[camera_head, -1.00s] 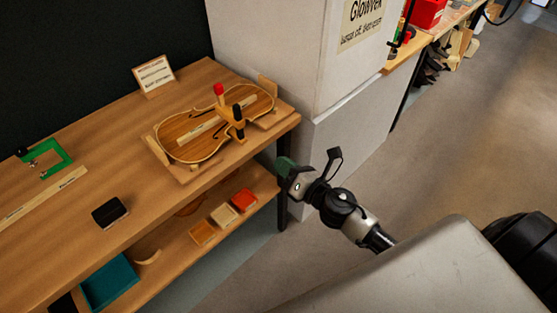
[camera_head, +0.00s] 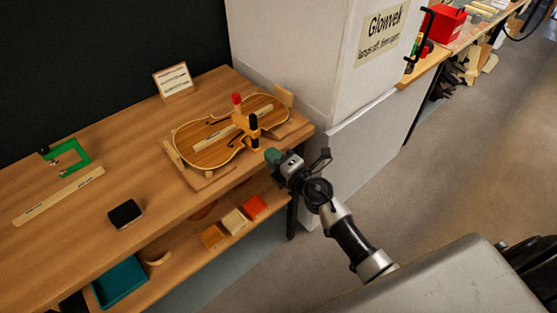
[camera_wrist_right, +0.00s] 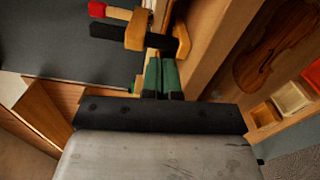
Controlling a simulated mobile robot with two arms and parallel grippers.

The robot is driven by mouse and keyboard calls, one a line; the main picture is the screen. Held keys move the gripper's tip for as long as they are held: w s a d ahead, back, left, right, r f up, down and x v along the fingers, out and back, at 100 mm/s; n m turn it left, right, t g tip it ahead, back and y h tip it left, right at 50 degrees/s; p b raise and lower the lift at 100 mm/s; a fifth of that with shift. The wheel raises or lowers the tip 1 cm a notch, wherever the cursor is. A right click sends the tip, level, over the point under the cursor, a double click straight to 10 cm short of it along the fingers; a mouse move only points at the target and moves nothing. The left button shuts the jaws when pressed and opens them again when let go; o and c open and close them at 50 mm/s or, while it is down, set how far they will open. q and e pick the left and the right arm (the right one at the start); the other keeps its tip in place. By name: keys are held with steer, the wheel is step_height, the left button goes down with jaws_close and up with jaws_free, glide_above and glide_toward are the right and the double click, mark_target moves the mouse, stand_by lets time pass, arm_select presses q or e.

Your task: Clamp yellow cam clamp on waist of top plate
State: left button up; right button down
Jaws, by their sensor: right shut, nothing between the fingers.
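The violin top plate (camera_head: 205,158) lies on a wooden cradle (camera_head: 208,183) on the bench. At its near waist stands a clamp with an upright black bar (camera_head: 254,122) and a yellow-tan jaw (camera_head: 255,143). In the right wrist view the black bar (camera_wrist_right: 112,32) and the yellow jaw (camera_wrist_right: 137,30) lie just beyond my fingertips. My right gripper (camera_head: 272,156), with green fingers, is at the bench's front edge, close to the jaw. The fingers (camera_wrist_right: 161,78) are shut and empty. My left gripper is out of view.
A green frame clamp (camera_head: 72,155), a ruler (camera_head: 58,196) and a black block (camera_head: 124,213) lie on the bench to the left. Small bins (camera_head: 234,221) and a teal tray (camera_head: 121,282) sit on the lower shelf. A white cabinet (camera_head: 300,55) stands beyond the bench's right end.

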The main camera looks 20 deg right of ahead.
mark_target(257, 142)
steer(key=shift+x, duration=1.75)
steer(key=shift+w+a, duration=0.2)
steer(key=shift+w, duration=0.3)
steer(key=shift+s, duration=0.1)
steer(key=v, duration=1.3)
steer(key=s+d+f+m+g+h, duration=0.1)
steer(key=s+f+m+g+h, duration=0.2)
steer(key=f, duration=0.6)
steer(key=s+d+f+m+g, duration=0.15)
steer(key=s+f+m, duration=0.3)
steer(key=f, duration=0.45)
steer(key=s+d+f+m+g+h, duration=0.2)
steer(key=s+f+m, duration=0.15)
steer(key=f, duration=0.55)
steer(key=s+a+f+m+g, duration=0.1)
steer(key=s+f+m+g, duration=0.3)
steer(key=s+f, duration=0.4)
steer(key=s+a+f+m+g+h, duration=0.1)
steer(key=s+f+m+g, duration=0.4)
steer(key=s, duration=1.6)
step_height(257, 142, down, 4)
steer(key=shift+f+m+p, duration=0.15)
steer(key=shift+m+p, duration=0.3)
steer(key=shift+m, duration=0.05)
steer(key=c, duration=1.8)
jaws_free()
steer(key=shift+a+g, duration=0.15)
steer(key=shift+g, duration=0.1)
steer(key=shift+c, duration=0.2)
